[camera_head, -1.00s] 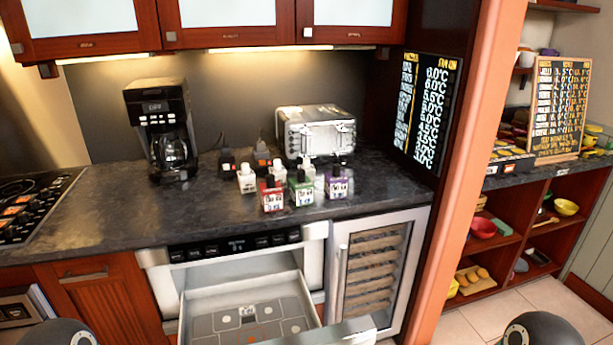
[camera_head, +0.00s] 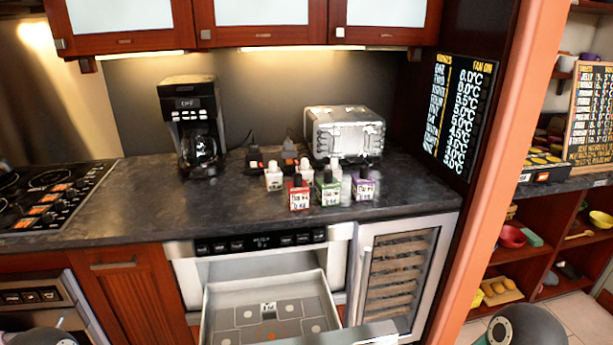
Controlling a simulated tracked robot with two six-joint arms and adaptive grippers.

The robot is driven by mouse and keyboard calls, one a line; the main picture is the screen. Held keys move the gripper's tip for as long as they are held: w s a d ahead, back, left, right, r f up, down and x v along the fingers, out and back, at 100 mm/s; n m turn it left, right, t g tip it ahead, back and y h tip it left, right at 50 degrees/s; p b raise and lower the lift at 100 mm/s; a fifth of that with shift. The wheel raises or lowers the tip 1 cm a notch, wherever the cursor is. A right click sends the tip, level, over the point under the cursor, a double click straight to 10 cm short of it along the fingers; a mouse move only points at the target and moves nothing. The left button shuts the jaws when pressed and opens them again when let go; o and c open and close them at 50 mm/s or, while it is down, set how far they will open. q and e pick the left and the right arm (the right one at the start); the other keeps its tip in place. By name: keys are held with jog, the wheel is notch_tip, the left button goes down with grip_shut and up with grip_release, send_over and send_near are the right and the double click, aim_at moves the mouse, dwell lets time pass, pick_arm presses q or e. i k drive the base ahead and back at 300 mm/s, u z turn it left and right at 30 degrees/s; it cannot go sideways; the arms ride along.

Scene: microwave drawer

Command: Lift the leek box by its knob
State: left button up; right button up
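Several small boxes with dark knobs stand upright on the dark counter (camera_head: 140,205). In front are a red box (camera_head: 299,197), a green box (camera_head: 328,191) and a purple box (camera_head: 363,187). Paler boxes stand close behind them, including a white box (camera_head: 273,179) at the left. The label lettering is too small to read, so I cannot confirm which one is the leek box. Neither of my grippers shows. Only dark rounded parts of my arms appear at the bottom left and bottom right, well away from the boxes.
A coffee maker (camera_head: 192,125) and a silver toaster (camera_head: 343,133) stand behind the boxes. Below the counter, a microwave drawer (camera_head: 268,315) is pulled open with a marked floor. A wine cooler (camera_head: 398,270) is beside it. A hob (camera_head: 52,195) is at the left. Counter left of the boxes is clear.

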aim_at(337, 171)
jog(key=z, duration=1.75)
jog(key=i, duration=0.1)
jog(key=u, duration=2.6)
jog(key=i, duration=0.15)
jog(key=u, duration=1.8)
jog(key=k, duration=2.4)
jog(key=z, duration=1.05)
jog(key=i, duration=1)
jog(key=z, duration=0.05)
